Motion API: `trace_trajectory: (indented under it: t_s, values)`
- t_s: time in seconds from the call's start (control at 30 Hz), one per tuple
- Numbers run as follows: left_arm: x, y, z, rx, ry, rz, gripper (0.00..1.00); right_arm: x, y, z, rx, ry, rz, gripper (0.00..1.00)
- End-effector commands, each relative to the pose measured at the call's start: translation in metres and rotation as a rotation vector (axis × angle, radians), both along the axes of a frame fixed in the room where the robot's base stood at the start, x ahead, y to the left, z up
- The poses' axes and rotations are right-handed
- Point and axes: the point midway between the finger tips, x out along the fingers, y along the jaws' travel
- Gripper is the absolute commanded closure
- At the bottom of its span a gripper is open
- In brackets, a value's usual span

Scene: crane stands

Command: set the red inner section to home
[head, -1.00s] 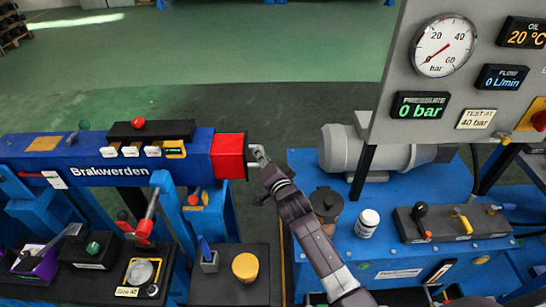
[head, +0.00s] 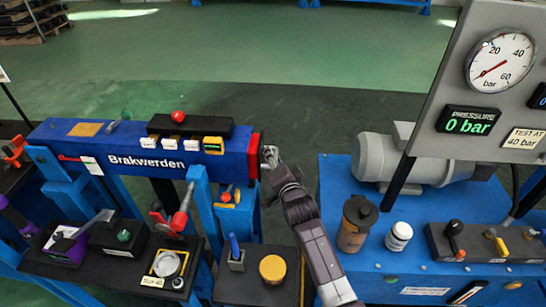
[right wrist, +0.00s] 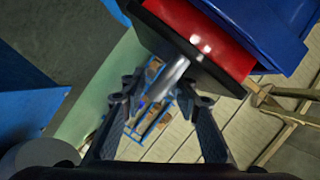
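The red inner section (head: 254,156) shows as a short band at the right end of the blue boom (head: 130,150) marked "Brakwerden". A dark plate (head: 262,156) caps its end. The right wrist view shows the red section (right wrist: 205,38) and a bright metal rod (right wrist: 173,76) standing out from the dark plate. My right gripper (head: 269,156) is at this end, close to the plate. In the right wrist view my right gripper (right wrist: 162,92) has its fingers apart, with the rod between them and gaps visible. My left gripper is not in view.
A control box (head: 190,129) with a red knob sits on the boom. Below are a red-handled lever (head: 178,212) and a black bench with a yellow-capped item (head: 272,268). At right are a blue pump unit (head: 340,185), motor (head: 400,160), brown canister (head: 355,225) and gauge panel reading 0 bar.

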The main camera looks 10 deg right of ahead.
Motion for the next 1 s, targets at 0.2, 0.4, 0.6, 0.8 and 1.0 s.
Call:
trace_trajectory:
  t_s: [0.2, 0.4, 0.6, 0.8, 1.0]
  values:
    - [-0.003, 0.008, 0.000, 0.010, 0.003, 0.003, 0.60, -0.004, -0.001, 0.000, -0.001, 0.000, -0.001, 0.71]
    - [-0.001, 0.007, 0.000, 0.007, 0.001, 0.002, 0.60, -0.029, -0.003, 0.005, 0.000, 0.001, -0.002, 0.71]
    - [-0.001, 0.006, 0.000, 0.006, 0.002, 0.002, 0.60, -0.066, -0.005, 0.013, 0.001, 0.002, 0.000, 0.71]
    - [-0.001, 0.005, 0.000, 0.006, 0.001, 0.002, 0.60, -0.098, -0.006, 0.020, 0.001, 0.003, 0.000, 0.71]
    - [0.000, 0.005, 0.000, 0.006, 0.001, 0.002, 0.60, -0.114, -0.007, 0.025, 0.000, 0.000, 0.002, 0.71]
